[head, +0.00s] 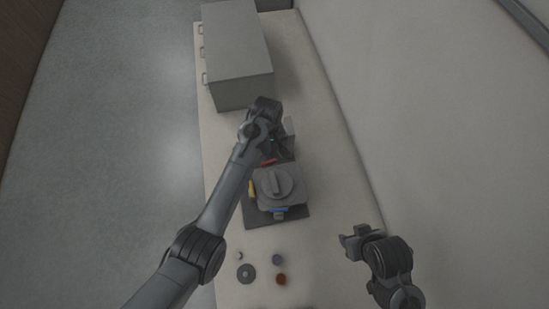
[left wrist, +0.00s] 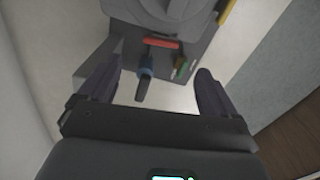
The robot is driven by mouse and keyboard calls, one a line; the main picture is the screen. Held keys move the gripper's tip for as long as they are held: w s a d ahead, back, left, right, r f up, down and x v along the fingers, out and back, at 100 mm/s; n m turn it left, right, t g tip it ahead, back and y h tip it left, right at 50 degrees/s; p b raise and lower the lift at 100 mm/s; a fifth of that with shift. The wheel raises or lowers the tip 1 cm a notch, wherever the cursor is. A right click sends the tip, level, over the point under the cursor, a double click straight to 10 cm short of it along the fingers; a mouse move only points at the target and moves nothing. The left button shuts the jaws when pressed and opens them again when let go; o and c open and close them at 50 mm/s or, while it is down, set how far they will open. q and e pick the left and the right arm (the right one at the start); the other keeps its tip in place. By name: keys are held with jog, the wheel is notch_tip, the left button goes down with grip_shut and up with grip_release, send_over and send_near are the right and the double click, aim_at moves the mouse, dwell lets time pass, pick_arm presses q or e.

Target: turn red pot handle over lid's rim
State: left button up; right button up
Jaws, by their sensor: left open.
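The press pot (head: 266,187) with its grey lid (head: 278,181) stands on a dark base plate (head: 293,217) in the middle of the bench. The red handle (head: 268,162) is on the pot's far side; it also shows in the left wrist view (left wrist: 162,43), ahead of the fingers. My left gripper (left wrist: 160,90) is open, its two dark fingers apart, with nothing gripped between them. In the head view my left arm partly hides the area by the red handle. My right gripper (head: 356,240) is at the lower right, away from the pot; its jaw state is unclear.
A yellow handle (head: 251,189) and a blue handle (head: 280,209) are on other sides of the pot. A blue-and-black part (left wrist: 145,80) and a green part (left wrist: 181,67) are near the red handle. A large grey cabinet (head: 238,55) stands behind. Small round parts (head: 246,272) lie in front.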

aim_at(269, 161)
pick_arm(q)
notch_tip(269, 161, down, 8)
jog(key=shift+a+r+b, duration=0.1)
jog(key=shift+b, duration=0.2)
jog(key=shift+f, duration=0.9)
jog(key=shift+c, duration=0.3)
jog(key=c, duration=1)
